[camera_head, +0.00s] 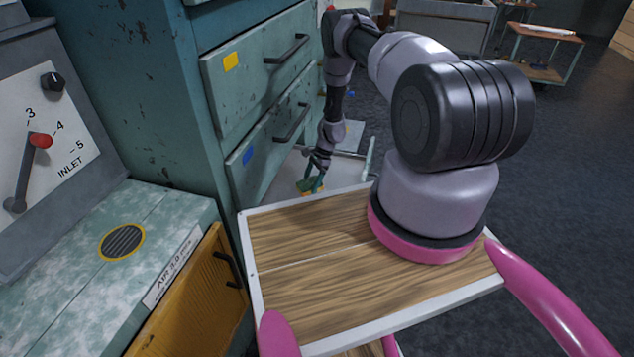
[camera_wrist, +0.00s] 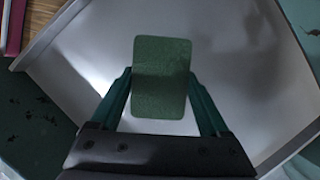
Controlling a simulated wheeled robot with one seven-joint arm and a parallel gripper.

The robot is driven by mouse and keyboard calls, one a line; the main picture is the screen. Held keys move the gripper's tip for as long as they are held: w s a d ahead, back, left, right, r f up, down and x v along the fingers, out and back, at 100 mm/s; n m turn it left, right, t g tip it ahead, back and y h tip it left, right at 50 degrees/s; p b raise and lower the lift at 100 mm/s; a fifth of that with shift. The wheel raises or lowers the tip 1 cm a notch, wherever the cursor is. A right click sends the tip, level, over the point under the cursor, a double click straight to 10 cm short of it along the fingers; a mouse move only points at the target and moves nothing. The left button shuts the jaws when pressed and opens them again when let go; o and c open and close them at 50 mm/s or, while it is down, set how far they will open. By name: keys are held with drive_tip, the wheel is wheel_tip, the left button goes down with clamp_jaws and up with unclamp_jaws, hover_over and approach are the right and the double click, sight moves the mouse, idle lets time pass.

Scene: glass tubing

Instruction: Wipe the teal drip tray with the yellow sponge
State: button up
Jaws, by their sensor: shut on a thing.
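My gripper (camera_head: 315,183) is shut on the sponge (camera_head: 304,188), which shows yellow and green in the head view. In the wrist view the sponge (camera_wrist: 161,78) shows a flat green face between the two teal fingers of my gripper (camera_wrist: 163,95). It is over a pale grey, smooth surface (camera_wrist: 235,75) with raised edges, which looks like the inside of an open bottom drawer (camera_head: 285,172). I cannot tell whether the sponge touches that surface. I cannot make out a teal drip tray for certain in either view.
A teal cabinet with chipped paint and two shut drawers (camera_head: 262,70) stands left of my arm. A lever panel (camera_head: 40,140) and a teal bench top (camera_head: 100,250) are at the left. A cart (camera_head: 545,55) stands far right. Dark floor (camera_head: 570,170) at the right is clear.

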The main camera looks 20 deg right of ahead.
drive_tip(key=shift+r, duration=1.1)
